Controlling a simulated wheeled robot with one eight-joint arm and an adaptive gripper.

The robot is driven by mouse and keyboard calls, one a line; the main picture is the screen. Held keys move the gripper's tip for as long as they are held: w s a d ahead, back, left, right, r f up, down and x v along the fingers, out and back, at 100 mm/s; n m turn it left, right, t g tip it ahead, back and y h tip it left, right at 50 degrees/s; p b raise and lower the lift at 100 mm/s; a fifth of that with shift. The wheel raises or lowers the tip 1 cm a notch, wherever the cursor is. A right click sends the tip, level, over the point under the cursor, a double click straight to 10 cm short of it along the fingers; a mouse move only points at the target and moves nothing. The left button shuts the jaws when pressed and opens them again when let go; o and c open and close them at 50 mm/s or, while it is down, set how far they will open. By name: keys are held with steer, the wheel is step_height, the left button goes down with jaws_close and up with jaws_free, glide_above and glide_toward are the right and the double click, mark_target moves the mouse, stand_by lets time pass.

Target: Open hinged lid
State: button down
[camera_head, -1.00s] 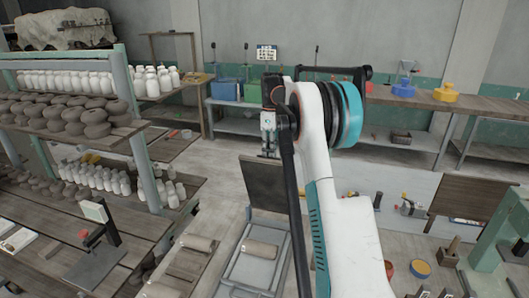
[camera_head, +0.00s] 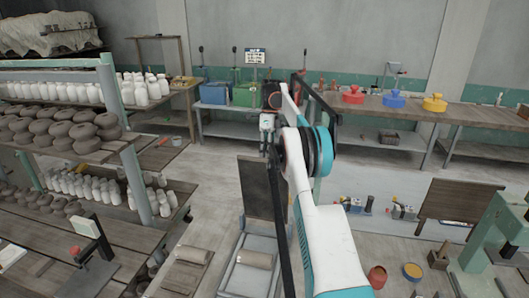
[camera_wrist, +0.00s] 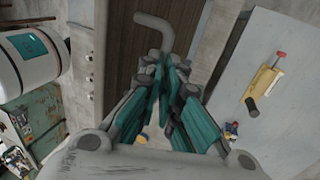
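A brown hinged lid (camera_head: 258,188) stands steeply raised at the back end of a low grey frame (camera_head: 270,275) in the head view. The lid's planked face (camera_wrist: 118,60) and its bent grey handle (camera_wrist: 153,24) show in the wrist view. My gripper (camera_wrist: 167,68) is at the handle, its fingertips close together on either side of the bar; the bar's lower end is hidden between them. In the head view my gripper (camera_head: 267,150) is at the lid's upper edge, small and partly behind my arm.
Shelves of clay pieces and white bottles (camera_head: 140,90) stand on the left. A clay roll (camera_head: 254,259) lies in the grey frame. A long bench (camera_head: 410,107) runs along the back. Red (camera_head: 377,277) and yellow (camera_head: 412,271) pots stand on the floor. Open floor lies behind the lid.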

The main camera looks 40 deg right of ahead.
steer(key=shift+d+f, duration=0.25)
steer(key=shift+f, duration=0.25)
steer(key=shift+d+f, duration=0.2)
steer(key=shift+f, duration=0.3)
steer(key=c, duration=1.8)
jaws_free()
steer(key=shift+c, duration=0.2)
steer(key=shift+o, duration=0.8)
steer(key=shift+w+d+f, duration=0.15)
steer(key=shift+w, duration=0.35)
